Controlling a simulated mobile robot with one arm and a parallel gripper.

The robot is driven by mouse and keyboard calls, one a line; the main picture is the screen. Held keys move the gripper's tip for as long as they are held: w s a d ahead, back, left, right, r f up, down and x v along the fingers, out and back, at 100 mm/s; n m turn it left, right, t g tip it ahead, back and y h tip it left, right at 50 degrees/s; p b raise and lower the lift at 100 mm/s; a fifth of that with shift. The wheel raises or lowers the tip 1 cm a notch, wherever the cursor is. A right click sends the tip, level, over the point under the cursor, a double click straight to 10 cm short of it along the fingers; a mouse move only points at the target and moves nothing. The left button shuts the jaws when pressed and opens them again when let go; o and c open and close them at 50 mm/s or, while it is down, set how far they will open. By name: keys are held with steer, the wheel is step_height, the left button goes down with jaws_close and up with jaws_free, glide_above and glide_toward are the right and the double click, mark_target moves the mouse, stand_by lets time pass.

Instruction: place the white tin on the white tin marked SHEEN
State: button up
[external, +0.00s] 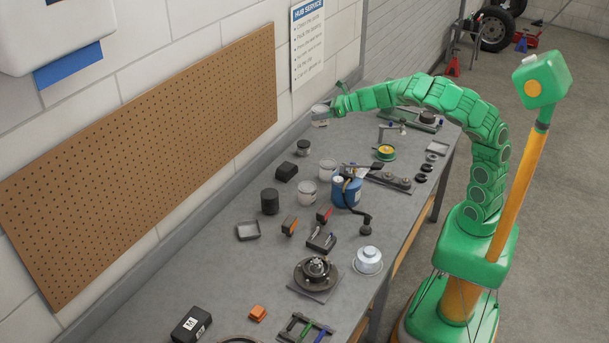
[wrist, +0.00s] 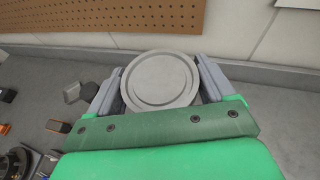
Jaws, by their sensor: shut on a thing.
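My gripper (external: 326,106) is shut on a white tin (external: 319,112), at the far end of the workbench near the wall. In the wrist view the tin's round grey-white lid (wrist: 160,80) fills the space between the two grey fingers of my gripper (wrist: 160,85). Two other white tins stand upright on the bench: one (external: 307,192) nearer the camera and one (external: 328,168) just behind it. Their labels are too small to read, so I cannot tell which is marked SHEEN. Both are apart from my gripper.
A blue can (external: 347,193) stands right beside the white tins, with a dark curved tool in front of it. A black canister (external: 270,201), a black box (external: 286,171) and a small dark-topped jar (external: 303,147) stand nearby. The pegboard wall (external: 150,150) bounds the bench's left side.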

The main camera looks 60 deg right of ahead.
steer(key=s+f+n+g+y, duration=0.2)
steer(key=s+n+g+y, duration=0.15)
steer(key=s, duration=0.55)
steer(key=s+f+n+g+y, duration=0.25)
steer(key=s+n+y, duration=0.2)
steer(key=s, duration=0.55)
glide_above(328, 163)
steer(key=shift+f, duration=4.45)
steer(key=shift+w+f+n+h, duration=0.1)
steer(key=shift+f+n+h, duration=0.2)
steer(key=shift+f, duration=1.25)
steer(key=o, duration=1.2)
steer(key=shift+f, duration=0.1)
steer(key=shift+c, duration=0.2)
